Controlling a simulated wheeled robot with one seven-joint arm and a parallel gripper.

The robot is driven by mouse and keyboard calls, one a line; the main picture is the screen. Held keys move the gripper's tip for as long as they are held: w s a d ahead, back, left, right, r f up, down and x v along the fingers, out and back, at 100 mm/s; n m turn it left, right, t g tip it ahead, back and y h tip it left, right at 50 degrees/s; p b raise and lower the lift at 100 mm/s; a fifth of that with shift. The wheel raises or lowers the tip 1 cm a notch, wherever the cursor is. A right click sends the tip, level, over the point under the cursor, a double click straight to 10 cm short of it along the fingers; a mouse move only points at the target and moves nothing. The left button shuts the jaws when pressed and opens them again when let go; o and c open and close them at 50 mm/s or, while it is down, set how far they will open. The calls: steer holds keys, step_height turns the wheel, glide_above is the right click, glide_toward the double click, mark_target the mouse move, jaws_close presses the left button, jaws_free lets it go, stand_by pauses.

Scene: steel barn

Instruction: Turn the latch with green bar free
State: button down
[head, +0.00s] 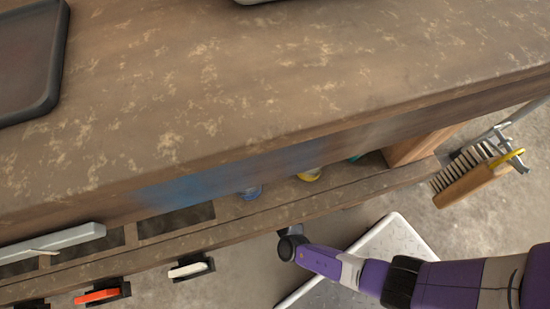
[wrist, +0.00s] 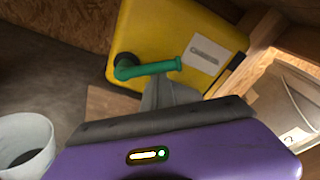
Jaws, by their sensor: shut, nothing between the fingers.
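The latch's green bar (wrist: 152,69) shows in the wrist view on the face of a yellow box (wrist: 150,32). Its round pivot end is at the left, and the bar runs to the right, nearly level. My gripper (wrist: 168,84) is shut and empty, its grey fingers just below the bar's right part. I cannot tell whether they touch it. In the head view my purple arm reaches to the bench's front edge; the gripper and the green bar cannot be made out there.
A white bucket (wrist: 26,142) stands at the lower left in the wrist view. In the head view, an orange handle (head: 98,296) and a white handle (head: 188,270) sit along the bench's front ledge (head: 230,226). A brush (head: 470,178) hangs at the right.

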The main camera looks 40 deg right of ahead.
steer(key=a+r+n+p, duration=0.1)
steer(key=n, duration=0.2)
steer(key=a+r+n+p, duration=0.1)
steer(key=n, duration=0.2)
steer(key=w+a+r+n+h+p, duration=0.1)
steer(key=n, duration=0.1)
steer(key=shift+r+n+t, duration=0.3)
steer(key=shift+n, duration=0.1)
steer(key=shift+a, duration=0.2)
stand_by(0.4)
